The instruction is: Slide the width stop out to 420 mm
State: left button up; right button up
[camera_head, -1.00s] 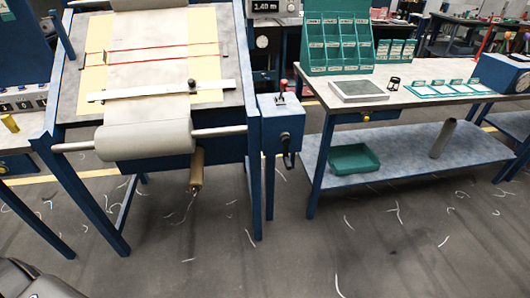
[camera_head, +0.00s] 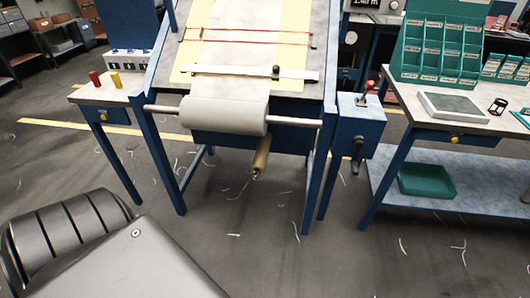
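A pale flat bar (camera_head: 240,71) crosses the lower board. A small dark knob (camera_head: 276,72) sits on the bar, right of its middle; it looks like the width stop, but no millimetre marks can be read. A grey fabric roll (camera_head: 224,114) hangs below the bar. Neither of my grippers is in view. A dark grey part of my own body fills the lower left.
A blue box with a red-topped lever (camera_head: 361,125) stands right of the loom. A side table with red and yellow pegs (camera_head: 103,92) stands left. A workbench (camera_head: 398,84) holds green bins at right. Open floor (camera_head: 275,235) lies in front, with scattered thread scraps.

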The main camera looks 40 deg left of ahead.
aim_at(276, 68)
jog(key=z, duration=0.2)
jog(key=i, duration=0.3)
jog(key=z, duration=0.65)
jog(key=i, duration=1.8)
jog(key=u, duration=0.85)
